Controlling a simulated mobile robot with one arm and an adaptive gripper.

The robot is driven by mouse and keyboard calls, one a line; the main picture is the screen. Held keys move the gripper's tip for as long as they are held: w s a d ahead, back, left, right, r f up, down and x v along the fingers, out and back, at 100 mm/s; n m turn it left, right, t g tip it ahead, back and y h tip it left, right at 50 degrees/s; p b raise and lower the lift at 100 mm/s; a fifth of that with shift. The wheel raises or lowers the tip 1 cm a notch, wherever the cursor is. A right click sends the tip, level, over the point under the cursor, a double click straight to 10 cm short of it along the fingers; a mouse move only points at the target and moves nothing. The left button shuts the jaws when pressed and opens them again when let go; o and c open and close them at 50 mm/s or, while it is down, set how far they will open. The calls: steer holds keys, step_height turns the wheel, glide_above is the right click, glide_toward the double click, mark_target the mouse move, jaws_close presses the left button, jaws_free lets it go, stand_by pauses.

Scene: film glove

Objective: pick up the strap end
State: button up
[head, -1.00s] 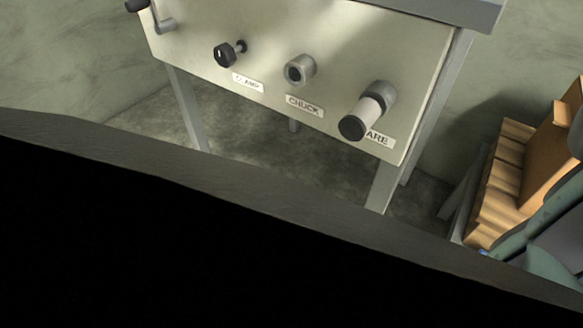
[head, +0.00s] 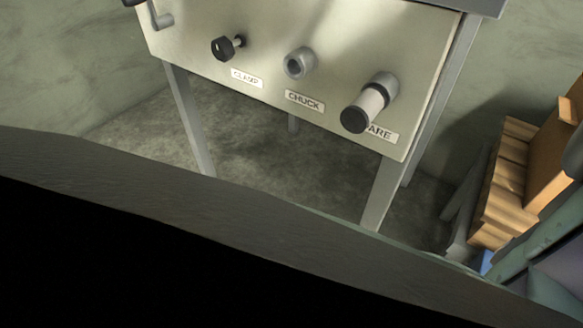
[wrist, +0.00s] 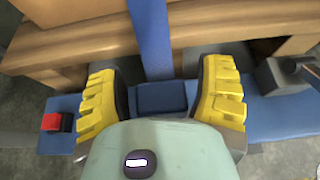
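In the wrist view a blue strap (wrist: 151,38) hangs down over a wooden crate or pallet. Below it a short blue piece (wrist: 162,97), apparently the strap end, lies between the yellow fingers of my gripper (wrist: 160,68). The fingers are spread wide on either side of the piece, with a gap on each side, and touch nothing that I can make out. Whether the piece joins the hanging strap or the blue bar behind it is unclear. The head view does not show the gripper or the strap end clearly.
A blue bar (wrist: 275,117) runs across behind the fingers, with a red block (wrist: 55,122) at its left. A dark grey fitting (wrist: 280,76) stands right of the fingers. In the head view a panel with knobs (head: 300,62) stands left of the wooden crate (head: 508,185).

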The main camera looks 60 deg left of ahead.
steer(key=c, duration=1.1)
steer(key=shift+o, duration=0.2)
steer(key=shift+r, duration=0.1)
